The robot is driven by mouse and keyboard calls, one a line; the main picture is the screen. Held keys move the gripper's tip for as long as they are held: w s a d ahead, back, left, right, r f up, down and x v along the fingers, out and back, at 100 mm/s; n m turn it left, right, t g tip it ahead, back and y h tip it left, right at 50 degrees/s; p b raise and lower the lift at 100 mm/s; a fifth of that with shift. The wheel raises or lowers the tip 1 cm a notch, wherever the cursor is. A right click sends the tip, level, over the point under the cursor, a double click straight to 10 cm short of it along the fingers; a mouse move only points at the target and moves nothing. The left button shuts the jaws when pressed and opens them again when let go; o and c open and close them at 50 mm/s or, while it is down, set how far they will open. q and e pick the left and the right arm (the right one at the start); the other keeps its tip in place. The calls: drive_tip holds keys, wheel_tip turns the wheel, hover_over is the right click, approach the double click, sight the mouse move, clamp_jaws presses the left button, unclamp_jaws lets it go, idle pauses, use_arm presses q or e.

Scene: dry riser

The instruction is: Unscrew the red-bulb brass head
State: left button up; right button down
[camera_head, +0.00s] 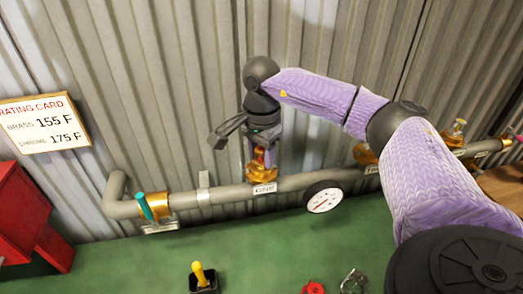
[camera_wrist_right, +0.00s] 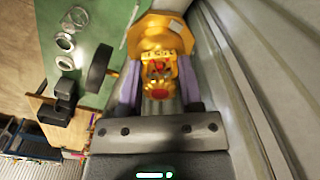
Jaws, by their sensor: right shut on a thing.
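The brass head with a red bulb (camera_head: 259,157) stands upright on a brass fitting of the grey pipe (camera_head: 225,194), by the label that seems to read ONE. My right gripper (camera_head: 261,161) comes down on it from above and is shut on it. In the right wrist view the brass head (camera_wrist_right: 159,65) sits between the two purple fingers of the gripper (camera_wrist_right: 160,85), with red showing at its middle. The fingers hide part of its sides. My left gripper is not in view.
A gauge (camera_head: 323,197) hangs on the pipe right of the head. A teal-handled valve (camera_head: 146,206) is at left. Another brass head (camera_head: 458,128) stands far right. The green surface (camera_head: 130,265) holds a yellow-topped item (camera_head: 200,276), a red ring (camera_head: 313,287) and metal parts (camera_head: 353,281). Corrugated wall stands close behind.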

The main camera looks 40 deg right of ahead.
drive_tip(key=shift+c, duration=1.4)
unclamp_jaws()
